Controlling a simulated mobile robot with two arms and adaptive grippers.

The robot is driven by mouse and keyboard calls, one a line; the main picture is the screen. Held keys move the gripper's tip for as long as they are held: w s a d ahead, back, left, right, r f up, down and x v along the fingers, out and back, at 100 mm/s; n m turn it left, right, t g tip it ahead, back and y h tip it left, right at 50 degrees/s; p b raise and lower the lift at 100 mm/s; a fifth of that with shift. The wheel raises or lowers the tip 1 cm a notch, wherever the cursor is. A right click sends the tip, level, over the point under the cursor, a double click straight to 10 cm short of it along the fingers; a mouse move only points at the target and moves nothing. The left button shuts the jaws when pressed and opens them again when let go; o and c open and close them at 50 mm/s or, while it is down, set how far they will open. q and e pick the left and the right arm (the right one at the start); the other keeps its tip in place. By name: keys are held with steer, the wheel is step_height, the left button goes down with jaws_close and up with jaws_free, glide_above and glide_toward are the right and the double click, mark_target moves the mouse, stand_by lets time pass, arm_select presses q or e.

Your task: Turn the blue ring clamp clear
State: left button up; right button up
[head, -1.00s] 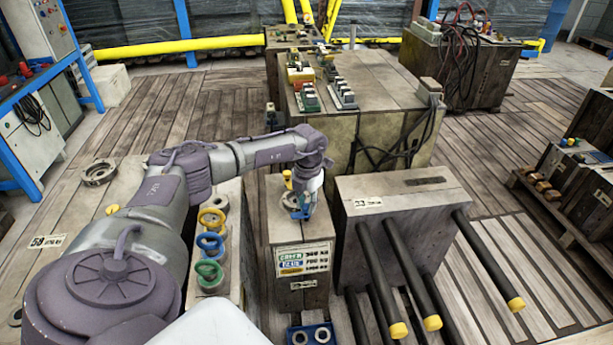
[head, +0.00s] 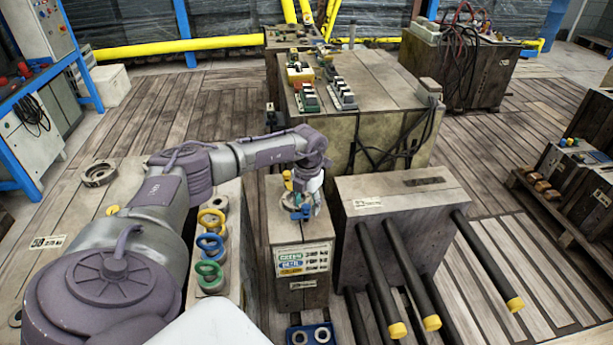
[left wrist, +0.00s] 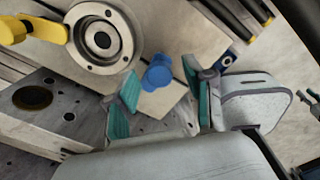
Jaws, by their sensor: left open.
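The blue ring clamp (left wrist: 158,72) shows in the left wrist view beside a round metal ring (left wrist: 103,40), between my open finger pads and apart from both. In the head view the blue clamp (head: 300,213) is small on top of the labelled block (head: 284,233). A yellow clamp (left wrist: 35,33) reaches the ring's other side; in the head view this yellow clamp (head: 287,178) stands behind the ring. My left gripper (left wrist: 163,103) is open and empty; in the head view it hangs over the block, partly hiding the ring. My right gripper is not in view.
Yellow (head: 211,219), blue (head: 209,244) and green (head: 208,270) ring handles stand on a narrow block left of the labelled one. A large block (head: 400,205) with black, yellow-tipped rods stands close on the right. A blue tray (head: 311,335) lies in front.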

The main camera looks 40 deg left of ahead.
mark_target(307, 207)
arm_select(q)
steer(key=shift+r, duration=0.25)
step_height(307, 207, up, 12)
steer(key=shift+d+f, duration=0.15)
steer(key=shift+f, duration=0.1)
